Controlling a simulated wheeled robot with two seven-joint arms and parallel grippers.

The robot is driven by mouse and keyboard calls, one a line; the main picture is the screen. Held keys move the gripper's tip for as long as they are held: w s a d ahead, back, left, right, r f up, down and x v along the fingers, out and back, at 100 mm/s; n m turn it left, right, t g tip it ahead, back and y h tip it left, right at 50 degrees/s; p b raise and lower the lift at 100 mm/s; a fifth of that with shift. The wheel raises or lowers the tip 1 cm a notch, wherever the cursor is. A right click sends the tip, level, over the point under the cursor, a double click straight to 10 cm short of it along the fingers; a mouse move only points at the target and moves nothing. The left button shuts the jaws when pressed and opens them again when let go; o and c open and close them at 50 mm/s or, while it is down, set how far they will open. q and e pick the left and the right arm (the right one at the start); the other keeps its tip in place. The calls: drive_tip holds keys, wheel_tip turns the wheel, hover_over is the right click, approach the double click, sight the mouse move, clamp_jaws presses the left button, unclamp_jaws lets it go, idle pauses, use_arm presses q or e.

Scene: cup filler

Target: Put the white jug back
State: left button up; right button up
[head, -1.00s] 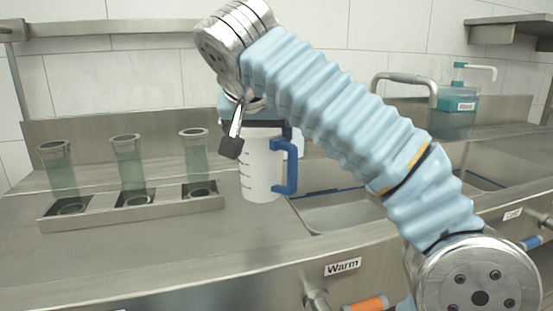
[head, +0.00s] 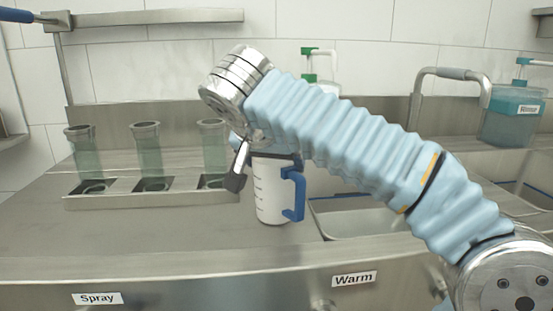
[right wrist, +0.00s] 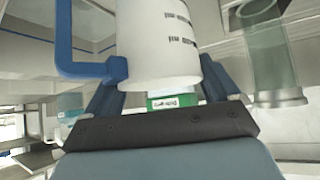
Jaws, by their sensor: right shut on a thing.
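The white jug (head: 271,197) with dark measuring marks and a blue handle (head: 296,194) is upright over the metal counter, left of the sink. My right gripper (head: 243,162) is shut on it near its top. One dark finger pad shows at its left side; the arm covers part of its top. I cannot tell whether its base touches the counter. In the right wrist view the jug (right wrist: 165,45) fills the space beyond the fingers, with its handle at the left. My left gripper is not in view.
A metal rack (head: 108,200) with three greenish clear tubes (head: 147,150) stands left of the jug. A sink basin (head: 350,222) lies to its right. A green-topped pump bottle (head: 322,75) and a teal Rinse dispenser (head: 512,115) stand behind. The counter front left of the jug is clear.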

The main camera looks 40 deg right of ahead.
drive_tip(key=o, duration=1.8)
drive_tip(key=shift+f, duration=0.1)
drive_tip(key=shift+c, duration=0.2)
drive_tip(key=shift+s+a+r, duration=0.15)
drive_tip(key=shift+r, duration=0.25)
drive_tip(key=p+v, duration=0.1)
drive_tip(key=v, duration=1)
drive_tip(key=shift+a+p, duration=0.15)
drive_tip(key=shift+p, duration=0.15)
drive_tip(key=shift+s, duration=0.1)
